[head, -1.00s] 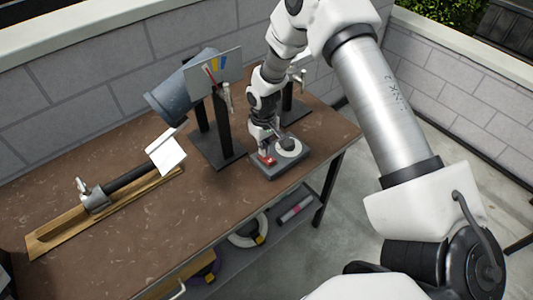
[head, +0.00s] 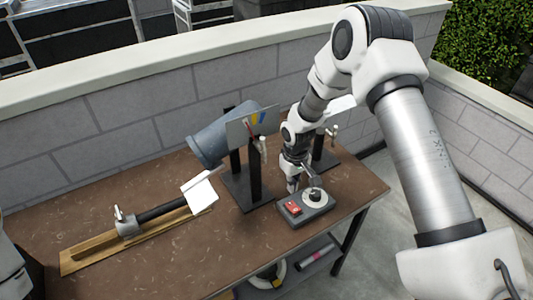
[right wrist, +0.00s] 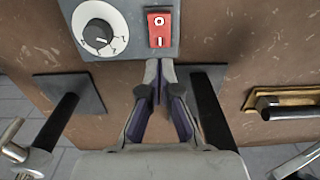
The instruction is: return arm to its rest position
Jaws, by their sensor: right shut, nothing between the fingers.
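My right gripper (head: 293,186) is low over the brown workbench (head: 180,250), at the back-left side of a grey control box (head: 305,215). The box has a red rocker switch (head: 293,208) and a round white dial (head: 314,197). In the right wrist view the gripper's fingers (right wrist: 158,72) meet at the tips, with nothing between them. The tips lie beside the box's edge, close to the red switch (right wrist: 159,30) but not over it. The dial (right wrist: 98,35) is left of the switch there. My left gripper is not in view.
A blue-grey cylinder (head: 208,147) and a panel with coloured stripes (head: 238,132) stand on black posts just left of my right arm. A wooden board (head: 90,255) with a clamped black rod lies at left. A block wall (head: 140,112) runs behind. The bench front is clear.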

